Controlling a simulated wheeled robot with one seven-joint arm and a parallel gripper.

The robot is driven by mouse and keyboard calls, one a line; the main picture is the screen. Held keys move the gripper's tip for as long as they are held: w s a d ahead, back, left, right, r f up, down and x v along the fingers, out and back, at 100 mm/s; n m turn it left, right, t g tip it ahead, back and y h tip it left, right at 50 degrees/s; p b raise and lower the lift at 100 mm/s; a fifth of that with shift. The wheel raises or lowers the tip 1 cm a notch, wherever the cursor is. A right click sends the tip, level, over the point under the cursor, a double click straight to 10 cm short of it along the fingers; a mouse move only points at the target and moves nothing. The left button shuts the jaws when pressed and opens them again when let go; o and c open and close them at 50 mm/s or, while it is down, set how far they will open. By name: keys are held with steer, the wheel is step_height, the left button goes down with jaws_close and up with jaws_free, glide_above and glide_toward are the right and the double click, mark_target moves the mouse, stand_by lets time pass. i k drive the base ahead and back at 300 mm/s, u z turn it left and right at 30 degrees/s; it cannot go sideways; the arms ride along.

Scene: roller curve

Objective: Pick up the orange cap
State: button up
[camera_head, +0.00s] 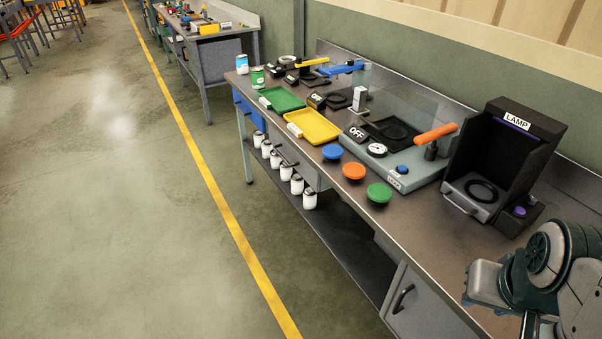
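The orange cap (354,171) is a low round disc lying on the workbench near its front edge. It sits between a blue cap (332,151) to its upper left and a green cap (379,193) to its lower right, apart from both. Nothing covers it. Part of my arm shows at the lower right corner, well to the right of the orange cap. I can make out no gripper fingers there.
Behind the caps stands a grey-green press (389,174) with an orange handle. A black lamp box (519,143) stands right of it. Yellow (314,126) and green (282,99) trays lie to the left. White cans (310,199) line the lower shelf (345,242). The floor in front is clear.

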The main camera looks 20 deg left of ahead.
mark_target(354, 171)
steer(key=u, duration=0.1)
steer(key=i, duration=0.25)
steer(key=z, duration=4.1)
steer(key=k, duration=0.2)
steer(key=z, duration=0.25)
